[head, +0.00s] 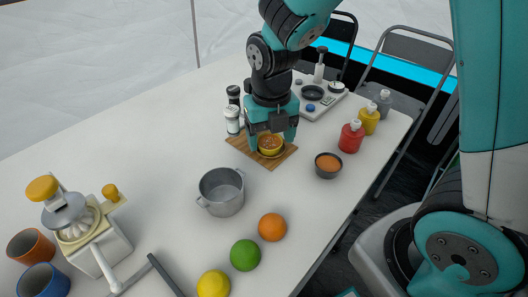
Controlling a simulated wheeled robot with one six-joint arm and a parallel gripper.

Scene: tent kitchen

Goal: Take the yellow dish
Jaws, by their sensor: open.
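The yellow dish (269,153) is a small round bowl with orange-brown contents. It stands on a wooden board (239,143) on the white table. My gripper (272,146) points down at the dish, with its teal fingers to the left and right of it. The gripper is open. Part of the dish's back and top is hidden by the gripper, and I cannot tell whether the fingers touch it.
Salt and pepper shakers (232,120) stand just left of the board. A grey pot (222,193) is in front, and a dark bowl (328,166) is to the right. Red (351,137) and yellow bottles (369,119) stand near the right edge. The table's left middle is clear.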

